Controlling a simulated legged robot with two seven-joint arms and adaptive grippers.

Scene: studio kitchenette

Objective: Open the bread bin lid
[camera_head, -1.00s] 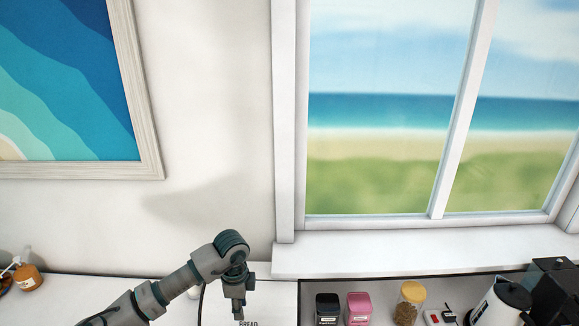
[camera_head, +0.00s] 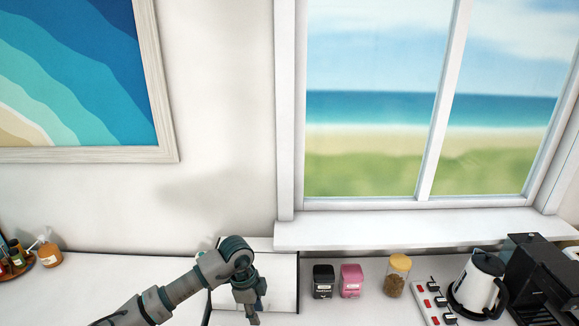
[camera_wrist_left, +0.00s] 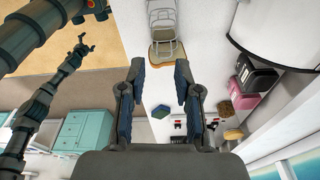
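The bread bin (camera_head: 282,270) is a white box with dark edges on the counter against the wall, left of the black and pink canisters. My left forearm and gripper cover much of its front, and I cannot tell how far its lid is open. My left gripper (camera_head: 252,312) points down in front of the bin. A white surface with a curved dark edge lies at the upper right there, perhaps the bin. My right gripper (camera_wrist_left: 86,46) appears there, small, its fingers seemingly spread.
A black canister (camera_head: 323,281), a pink canister (camera_head: 351,280) and a yellow-lidded jar (camera_head: 397,275) stand right of the bin. Further right are a power strip (camera_head: 433,302), a kettle (camera_head: 479,284) and a black machine (camera_head: 545,280). Bottles stand far left; the counter between is clear.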

